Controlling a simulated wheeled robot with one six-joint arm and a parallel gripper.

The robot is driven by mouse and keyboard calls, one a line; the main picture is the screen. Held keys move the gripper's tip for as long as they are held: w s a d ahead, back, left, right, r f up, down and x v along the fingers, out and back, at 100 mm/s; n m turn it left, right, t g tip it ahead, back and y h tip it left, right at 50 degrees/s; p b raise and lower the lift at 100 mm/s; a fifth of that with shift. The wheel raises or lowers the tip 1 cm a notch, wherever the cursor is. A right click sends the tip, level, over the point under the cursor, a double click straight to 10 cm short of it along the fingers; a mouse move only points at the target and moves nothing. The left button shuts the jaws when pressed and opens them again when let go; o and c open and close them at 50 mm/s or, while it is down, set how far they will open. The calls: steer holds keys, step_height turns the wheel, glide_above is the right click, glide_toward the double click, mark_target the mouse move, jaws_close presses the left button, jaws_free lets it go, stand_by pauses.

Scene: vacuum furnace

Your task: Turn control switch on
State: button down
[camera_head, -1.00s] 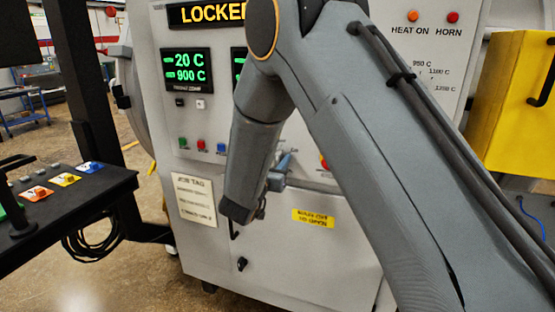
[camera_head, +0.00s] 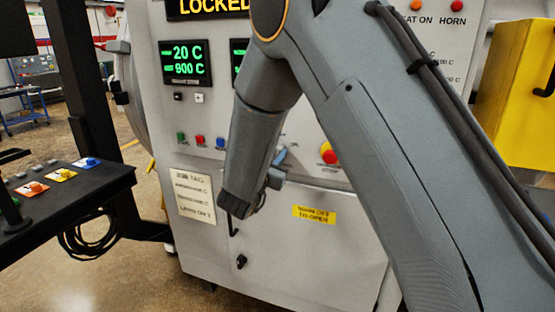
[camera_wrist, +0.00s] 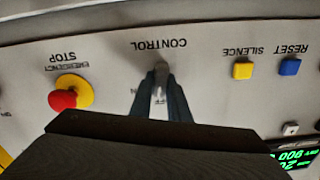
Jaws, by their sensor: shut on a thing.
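The control switch (camera_wrist: 160,74) is a light grey lever below the upside-down word CONTROL in the wrist view. My gripper (camera_wrist: 160,95) has its two dark fingers shut on the lever, one on each side. In the head view my gripper (camera_head: 280,160) reaches the cabinet front, and my arm hides the switch there.
A red emergency stop button on a yellow base (camera_wrist: 70,93) sits beside the switch. Yellow SILENCE (camera_wrist: 243,69) and blue RESET (camera_wrist: 289,67) buttons are on the other side. A console (camera_head: 70,200) stands at left, a yellow box (camera_head: 515,95) at right.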

steer(key=m+b, duration=0.5)
steer(key=shift+d+f+m, duration=0.1)
steer(key=shift+f+m, duration=0.1)
steer(key=shift+m, duration=0.1)
steer(key=m+b, duration=0.3)
steer(key=b, duration=0.1)
steer(key=shift+m, duration=0.3)
steer(key=shift+s+r+b, duration=0.1)
steer(key=shift+b, duration=0.25)
steer(key=c, duration=1.7)
jaws_free()
steer(key=shift+d, duration=0.1)
steer(key=b+v, duration=0.1)
steer(key=v, duration=0.7)
steer(key=shift+b, duration=0.3)
